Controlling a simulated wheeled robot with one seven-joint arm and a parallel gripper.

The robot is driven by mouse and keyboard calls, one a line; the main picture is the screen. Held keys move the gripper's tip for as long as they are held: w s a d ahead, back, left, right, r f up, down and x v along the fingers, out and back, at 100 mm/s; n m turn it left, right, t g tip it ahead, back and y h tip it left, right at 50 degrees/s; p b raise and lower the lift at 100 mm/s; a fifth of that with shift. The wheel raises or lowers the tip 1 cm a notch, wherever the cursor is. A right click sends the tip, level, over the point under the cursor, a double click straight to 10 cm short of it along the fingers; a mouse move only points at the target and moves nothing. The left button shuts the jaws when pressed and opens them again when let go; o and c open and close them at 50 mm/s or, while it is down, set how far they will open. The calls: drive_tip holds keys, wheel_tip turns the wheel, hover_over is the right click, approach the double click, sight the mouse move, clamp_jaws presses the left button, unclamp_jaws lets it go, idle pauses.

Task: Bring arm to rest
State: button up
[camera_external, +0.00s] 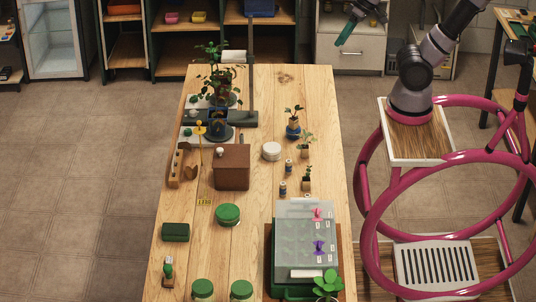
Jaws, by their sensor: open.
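My arm rises from its base on the right and bends up past the top edge of the view. My gripper (346,32) hangs at the top, to the right of the table's far end, with its dark green fingers pointing down and left. It looks empty and apart from everything on the table. The fingers are small here, and the gap between them is hard to make out. The middle of the arm is cut off by the top edge.
The wooden table (260,95) holds potted plants, a brown box (232,165), a white round container (271,151), green-lidded jars (228,214) and a clear-lidded tray (305,240). Cabinets (350,50) stand behind. The floor (90,170) left of the table is clear.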

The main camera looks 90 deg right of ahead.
drive_tip(key=shift+s+a+r+n+t, duration=0.2)
drive_tip(key=shift+s+r+n+t, duration=0.2)
drive_tip(key=shift+s+r+t, duration=0.35)
